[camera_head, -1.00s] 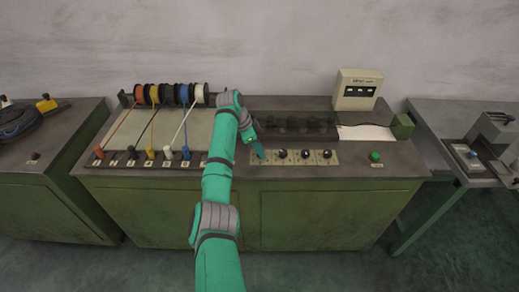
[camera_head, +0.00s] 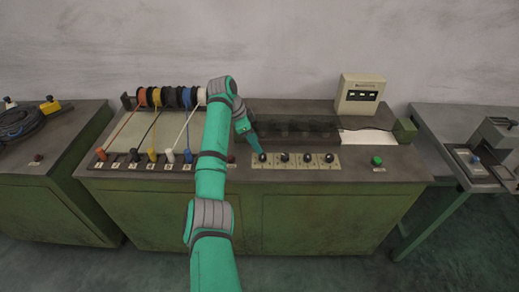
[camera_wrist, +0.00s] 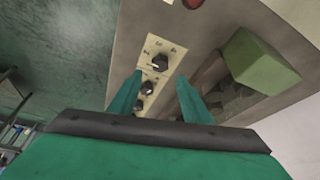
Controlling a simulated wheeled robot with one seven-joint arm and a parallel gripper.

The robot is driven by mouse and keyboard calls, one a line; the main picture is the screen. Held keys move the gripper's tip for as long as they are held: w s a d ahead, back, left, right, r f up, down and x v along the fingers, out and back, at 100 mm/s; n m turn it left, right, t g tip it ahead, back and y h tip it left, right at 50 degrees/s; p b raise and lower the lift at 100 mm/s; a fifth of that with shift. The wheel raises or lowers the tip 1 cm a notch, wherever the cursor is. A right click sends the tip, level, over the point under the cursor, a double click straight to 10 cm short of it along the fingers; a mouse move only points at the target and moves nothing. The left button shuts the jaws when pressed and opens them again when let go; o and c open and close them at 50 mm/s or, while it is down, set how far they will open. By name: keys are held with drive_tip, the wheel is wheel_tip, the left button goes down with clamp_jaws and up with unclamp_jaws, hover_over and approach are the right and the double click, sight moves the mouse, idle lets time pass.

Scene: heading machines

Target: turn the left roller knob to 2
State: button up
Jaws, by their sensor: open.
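A pale plate (camera_head: 296,166) on the green cabinet's top carries a row of black knobs. The leftmost knob (camera_head: 263,157) is at the plate's left end. My gripper (camera_head: 257,150) is just above and behind this knob, pointing down at it. In the wrist view my gripper (camera_wrist: 160,76) is open, with its two teal fingers apart and nothing held. A black knob with a pale pointer (camera_wrist: 160,62) shows between and just beyond the fingertips, with printed marks around it. More knobs (camera_wrist: 148,88) lie behind it. The marks are too small to read.
A dark roller unit (camera_head: 290,128) stands behind the plate. Spools with coloured strands (camera_head: 165,97) are left of my arm.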

drive_tip(key=v, duration=0.4)
drive_tip(key=shift+f, duration=0.1)
drive_tip(key=shift+a, duration=0.1)
